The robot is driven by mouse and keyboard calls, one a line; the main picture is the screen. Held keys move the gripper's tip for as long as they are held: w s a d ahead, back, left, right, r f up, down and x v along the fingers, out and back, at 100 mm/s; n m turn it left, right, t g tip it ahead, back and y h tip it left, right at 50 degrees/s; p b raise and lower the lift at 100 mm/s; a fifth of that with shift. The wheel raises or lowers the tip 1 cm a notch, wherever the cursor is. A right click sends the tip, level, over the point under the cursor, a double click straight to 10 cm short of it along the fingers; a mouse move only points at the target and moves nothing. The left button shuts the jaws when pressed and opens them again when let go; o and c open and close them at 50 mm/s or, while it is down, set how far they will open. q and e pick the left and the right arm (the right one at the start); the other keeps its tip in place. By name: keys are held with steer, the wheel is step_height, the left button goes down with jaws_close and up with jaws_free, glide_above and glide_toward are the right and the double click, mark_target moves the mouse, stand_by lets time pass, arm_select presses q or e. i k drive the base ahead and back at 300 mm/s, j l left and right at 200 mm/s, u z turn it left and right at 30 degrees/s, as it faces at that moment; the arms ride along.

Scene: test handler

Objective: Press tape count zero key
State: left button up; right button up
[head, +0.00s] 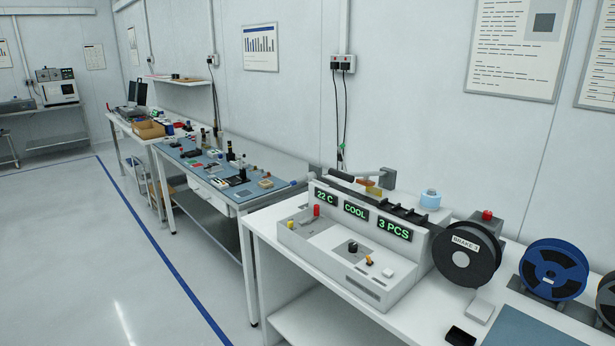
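The test handler (330,262) is a white machine on the table at the right. Its front panel has three green displays: "22 C" (326,198), "COOL" (356,211) and "3 PCS" (394,229). Below the "3 PCS" display, on the sloped deck, are a small white key (387,272) and a small orange-and-black control (369,261). No label reads clearly, so I cannot tell which is the tape count zero key. A black knob (352,247) sits left of them. Neither of my grippers is in view.
A black reel marked "BRAKE" (467,254) and a blue reel (554,269) stand right of the handler. A white block (480,309) and a black pad (461,336) lie in front. A cluttered bench (225,175) stands beyond; the left floor (80,250) is clear.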

mark_target(387, 272)
steer(key=i+j, duration=0.35)
steer(key=i, duration=0.15)
steer(key=i+j, duration=0.3)
steer(key=i, duration=0.25)
